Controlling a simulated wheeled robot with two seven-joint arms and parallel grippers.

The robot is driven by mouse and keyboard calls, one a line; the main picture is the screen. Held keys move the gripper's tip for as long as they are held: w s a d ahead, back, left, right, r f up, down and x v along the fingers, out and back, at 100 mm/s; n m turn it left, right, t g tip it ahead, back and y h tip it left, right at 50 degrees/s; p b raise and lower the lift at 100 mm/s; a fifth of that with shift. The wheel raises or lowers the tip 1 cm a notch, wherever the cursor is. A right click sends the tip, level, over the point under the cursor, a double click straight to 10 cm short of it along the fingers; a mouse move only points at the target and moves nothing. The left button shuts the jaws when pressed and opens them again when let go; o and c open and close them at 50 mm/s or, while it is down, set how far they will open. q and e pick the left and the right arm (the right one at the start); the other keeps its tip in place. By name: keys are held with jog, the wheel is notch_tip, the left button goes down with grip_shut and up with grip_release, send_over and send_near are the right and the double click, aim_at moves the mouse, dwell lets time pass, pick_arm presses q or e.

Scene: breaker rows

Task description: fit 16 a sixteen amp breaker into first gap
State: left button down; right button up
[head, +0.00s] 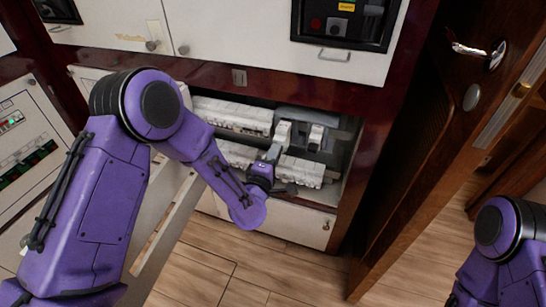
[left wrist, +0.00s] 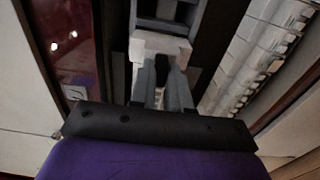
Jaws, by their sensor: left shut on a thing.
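My left gripper (head: 275,148) reaches into the open cabinet bay and is shut on a white breaker (head: 283,131). In the left wrist view the breaker (left wrist: 160,44) sits between the tips of the grey fingers (left wrist: 162,75). The held breaker is in front of the upper row, just right of a long run of white breakers (head: 232,115). Another white breaker (head: 316,137) stands apart further right. A dark space shows between it and the held one. I cannot tell whether the held breaker touches the rail. My right gripper is out of the frames.
A lower row of white breakers (head: 302,171) runs below my left gripper. It also shows as a row along the right of the left wrist view (left wrist: 262,50). The dark red cabinet frame (head: 352,190) bounds the bay on the right. A wooden door (head: 410,150) stands open beside it.

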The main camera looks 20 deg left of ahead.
pick_arm(q)
jog(key=shift+w, duration=2.25)
jog(key=c, duration=1)
grip_release()
jog(key=shift+s, duration=0.2)
jog(key=s+b, duration=0.1)
jog(key=s, duration=0.9)
jog(key=shift+s+a, duration=0.15)
